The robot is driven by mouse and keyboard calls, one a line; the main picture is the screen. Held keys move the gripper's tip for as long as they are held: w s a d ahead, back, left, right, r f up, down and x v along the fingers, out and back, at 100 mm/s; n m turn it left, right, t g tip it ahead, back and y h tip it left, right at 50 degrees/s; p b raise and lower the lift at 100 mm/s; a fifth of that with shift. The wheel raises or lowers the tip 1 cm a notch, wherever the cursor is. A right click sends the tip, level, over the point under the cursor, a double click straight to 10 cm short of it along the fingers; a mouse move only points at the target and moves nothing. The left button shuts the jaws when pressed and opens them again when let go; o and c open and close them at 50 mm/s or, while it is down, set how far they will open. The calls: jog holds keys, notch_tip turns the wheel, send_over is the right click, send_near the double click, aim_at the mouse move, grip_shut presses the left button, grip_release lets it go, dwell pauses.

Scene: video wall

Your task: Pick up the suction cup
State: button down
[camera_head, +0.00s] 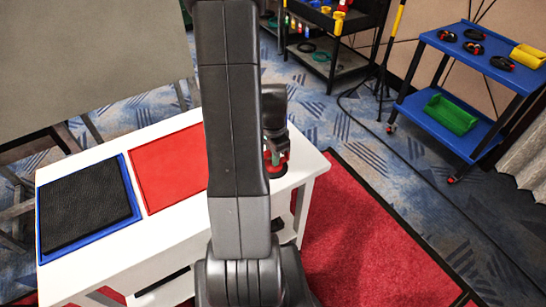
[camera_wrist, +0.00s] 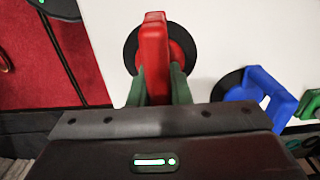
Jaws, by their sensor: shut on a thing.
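The red suction cup (camera_wrist: 153,42) has an upright red handle and a round black rubber disc. In the wrist view my gripper (camera_wrist: 157,75) has a greenish finger on each side of the handle, shut on it. In the head view my gripper (camera_head: 276,152) is at the right end of the white table, with the red suction cup (camera_head: 283,160) below it, partly hidden by my arm. I cannot tell whether the disc touches the table top. A blue suction cup (camera_wrist: 262,92) lies to the right in the wrist view, with part of a green thing (camera_wrist: 308,102) beside it.
The white table (camera_head: 160,238) bears a red pad (camera_head: 168,168) and a black pad on blue (camera_head: 88,205). A blue cart (camera_head: 470,150) with several dark things and a green bin (camera_head: 449,114) stands at right. A dark shelf (camera_head: 335,60) stands behind. Red carpet (camera_head: 365,235) is open at right.

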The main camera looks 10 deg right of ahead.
notch_tip(320, 180, up, 10)
jog(key=shift+r, duration=0.25)
dwell(0.3)
jog(key=c, duration=2)
grip_release()
grip_shut()
